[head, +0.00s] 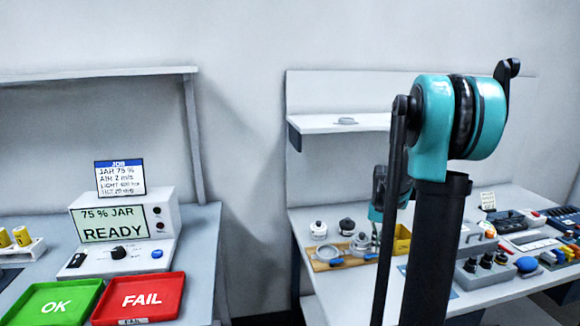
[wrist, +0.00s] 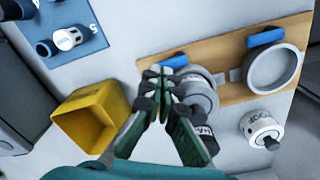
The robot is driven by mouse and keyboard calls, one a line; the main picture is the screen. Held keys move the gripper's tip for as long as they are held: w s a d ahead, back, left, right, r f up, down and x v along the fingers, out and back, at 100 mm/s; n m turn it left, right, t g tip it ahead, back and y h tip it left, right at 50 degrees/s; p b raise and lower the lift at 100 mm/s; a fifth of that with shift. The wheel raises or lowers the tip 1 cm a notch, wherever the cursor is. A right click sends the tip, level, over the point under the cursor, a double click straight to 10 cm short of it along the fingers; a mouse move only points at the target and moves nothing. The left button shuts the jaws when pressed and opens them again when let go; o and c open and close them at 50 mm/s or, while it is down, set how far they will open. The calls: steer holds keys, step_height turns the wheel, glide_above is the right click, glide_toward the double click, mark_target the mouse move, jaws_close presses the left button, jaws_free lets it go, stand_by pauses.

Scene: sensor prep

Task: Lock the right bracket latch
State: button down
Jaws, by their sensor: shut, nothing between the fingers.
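A tan board (wrist: 225,65) carries two ring brackets with blue levers. In the wrist view, which looks from the opposite side, the bracket nearer the yellow bin is the right bracket (wrist: 213,80), holding a grey round part (wrist: 198,97). Its blue latch (wrist: 175,61) lies at the board's edge, partly hidden by my fingers. The left bracket (wrist: 275,70) is an empty ring with its own blue latch (wrist: 265,38). My gripper (wrist: 160,78) is shut and empty, its tips close beside the right latch; I cannot tell whether they touch. The board (head: 345,263) also shows in the head view.
A yellow bin (wrist: 95,115) stands close beside my fingers. A white sensor (wrist: 262,130) stands near the board. A blue plate (wrist: 55,30) holds a small fitting. The job console (head: 125,235) and the OK (head: 55,302) and FAIL (head: 140,300) trays are on the left table.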

steer(key=shift+f, duration=0.75)
steer(key=shift+s, duration=0.8)
stand_by(0.4)
steer(key=shift+s+a, duration=0.45)
steer(key=shift+s, duration=0.2)
stand_by(0.7)
steer(key=shift+s+a, duration=0.3)
steer(key=shift+a, duration=0.4)
stand_by(0.7)
steer(key=shift+a, duration=0.75)
stand_by(0.6)
step_height(320, 180, up, 6)
steer(key=shift+w, duration=0.3)
stand_by(0.9)
steer(key=shift+s, duration=0.1)
